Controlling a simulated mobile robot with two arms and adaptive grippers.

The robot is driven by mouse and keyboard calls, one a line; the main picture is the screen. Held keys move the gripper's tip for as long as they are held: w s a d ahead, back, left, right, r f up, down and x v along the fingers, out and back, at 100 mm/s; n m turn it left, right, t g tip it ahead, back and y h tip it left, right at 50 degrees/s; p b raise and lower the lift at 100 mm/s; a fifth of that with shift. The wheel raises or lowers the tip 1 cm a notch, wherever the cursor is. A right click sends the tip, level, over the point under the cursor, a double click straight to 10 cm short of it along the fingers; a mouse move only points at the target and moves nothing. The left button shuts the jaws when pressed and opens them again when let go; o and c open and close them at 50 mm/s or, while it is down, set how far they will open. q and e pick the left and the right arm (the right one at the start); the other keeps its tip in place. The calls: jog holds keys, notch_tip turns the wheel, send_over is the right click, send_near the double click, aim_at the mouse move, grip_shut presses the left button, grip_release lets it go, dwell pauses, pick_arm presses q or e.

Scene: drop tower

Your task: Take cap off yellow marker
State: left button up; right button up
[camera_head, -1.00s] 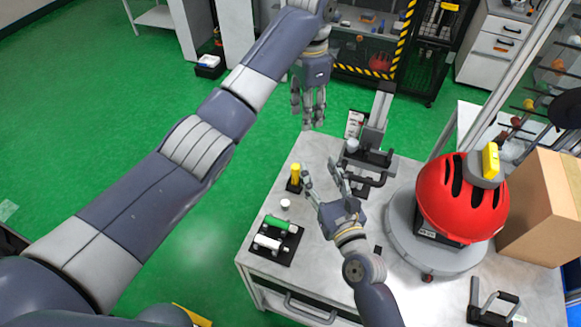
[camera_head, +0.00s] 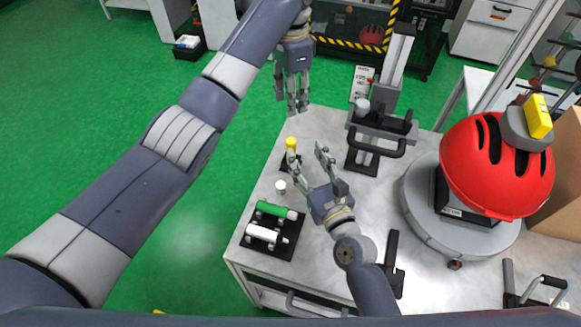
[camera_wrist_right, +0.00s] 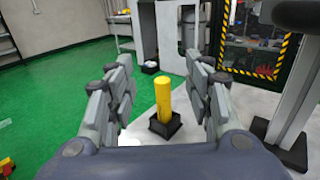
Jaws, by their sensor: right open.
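The yellow marker (camera_head: 291,145) stands upright in a small black holder near the left edge of the table. In the right wrist view the yellow marker (camera_wrist_right: 163,98) stands between my spread fingers, beyond them, with its black holder (camera_wrist_right: 165,125) below. My right gripper (camera_head: 306,156) is open and empty, close to the marker; one finger partly covers the holder in the head view. It also shows in the right wrist view (camera_wrist_right: 163,95). My left gripper (camera_head: 298,104) hangs with fingers downward beyond the table's far left edge; its opening is unclear.
A green marker (camera_head: 272,208) and a white marker (camera_head: 262,233) lie in a black tray. A small white cylinder (camera_head: 280,186) stands beside it. A black-and-grey stand (camera_head: 375,135) is at the back; a red helmet (camera_head: 480,170) sits on a round base at right.

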pick_arm(q)
jog(key=b, duration=0.6)
send_over(291, 140)
notch_tip(291, 140, down, 8)
jog(key=shift+r, duration=0.15)
pick_arm(e)
send_near(291, 146)
jog(key=shift+w+d+f, duration=0.15)
jog(key=shift+w+f, duration=0.1)
jog(key=shift+f, duration=0.65)
pick_arm(q)
jog(key=shift+s+r+p, duration=0.1)
jog(key=shift+p, duration=0.2)
pick_arm(e)
jog(key=shift+w+r, duration=0.1)
jog(key=shift+w, duration=0.35)
jog(key=x, duration=1)
jog(key=shift+s, duration=0.1)
jog(key=shift+c, duration=0.2)
grip_shut()
grip_release()
